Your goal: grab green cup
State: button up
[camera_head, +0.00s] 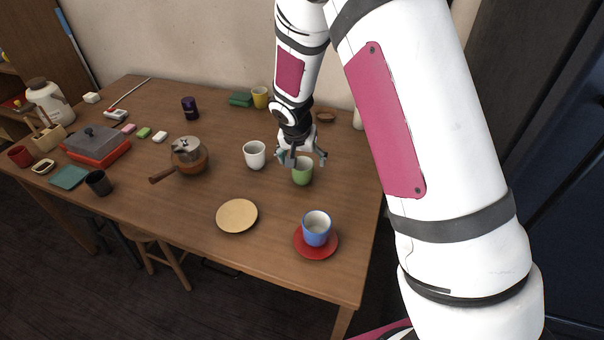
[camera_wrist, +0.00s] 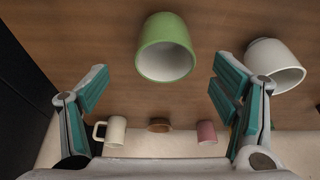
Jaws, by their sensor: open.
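The green cup (camera_head: 302,173) stands upright on the wooden table, right of a white cup (camera_head: 254,155). My gripper (camera_head: 301,157) is open just above and behind the green cup, partly hiding its rim. In the wrist view the green cup (camera_wrist: 166,50) shows its pale inside, centred beyond the two spread fingers of my gripper (camera_wrist: 163,88). Nothing is between the fingers. The white cup also shows in the wrist view (camera_wrist: 273,66), beyond the right finger.
A blue cup (camera_head: 316,228) stands on a red saucer (camera_head: 318,252) at the front right. A tan plate (camera_head: 237,216) lies front left of the green cup. A brown pot (camera_head: 190,159) is further left. In the wrist view, a cream mug (camera_wrist: 111,134) and pink cup (camera_wrist: 206,132) stand apart.

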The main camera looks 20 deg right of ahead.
aim_at(302, 165)
jog(key=x, duration=0.5)
jog(key=shift+w+a+f, duration=0.15)
jog(key=shift+w+f, duration=0.1)
jog(key=shift+f, duration=0.05)
jog(key=c, duration=1.3)
